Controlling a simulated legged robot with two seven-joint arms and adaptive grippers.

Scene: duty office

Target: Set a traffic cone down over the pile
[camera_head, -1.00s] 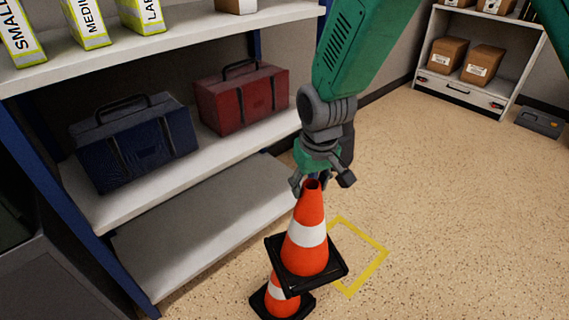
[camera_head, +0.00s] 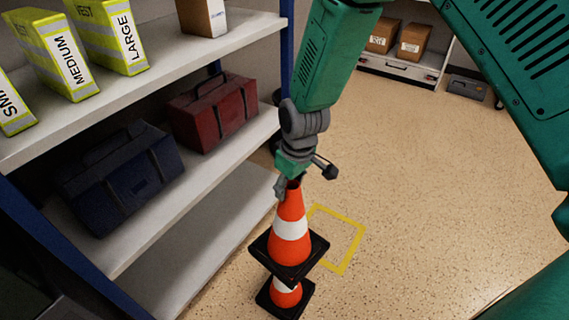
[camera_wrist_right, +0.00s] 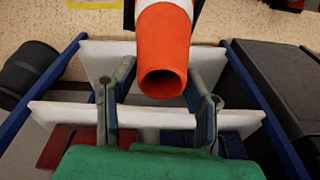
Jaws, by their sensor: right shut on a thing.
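An orange traffic cone with a white band (camera_head: 290,229) and a black square base hangs upright from my right gripper (camera_head: 297,182). The gripper is shut on the cone's top. The right wrist view shows the cone's open tip (camera_wrist_right: 163,82) between the two fingers. A second orange cone (camera_head: 287,297) stands on the floor directly below, on its own black base. The held cone's base hides the lower cone's top, so I cannot tell how far it is over it or whether they touch. My left gripper is not in view.
A yellow floor square (camera_head: 351,251) lies just right of the cones. A shelf rack (camera_head: 218,228) stands close on the left, holding a blue case (camera_head: 124,180), a red case (camera_head: 213,113) and vest packs (camera_head: 106,35). The floor to the right (camera_head: 440,190) is clear.

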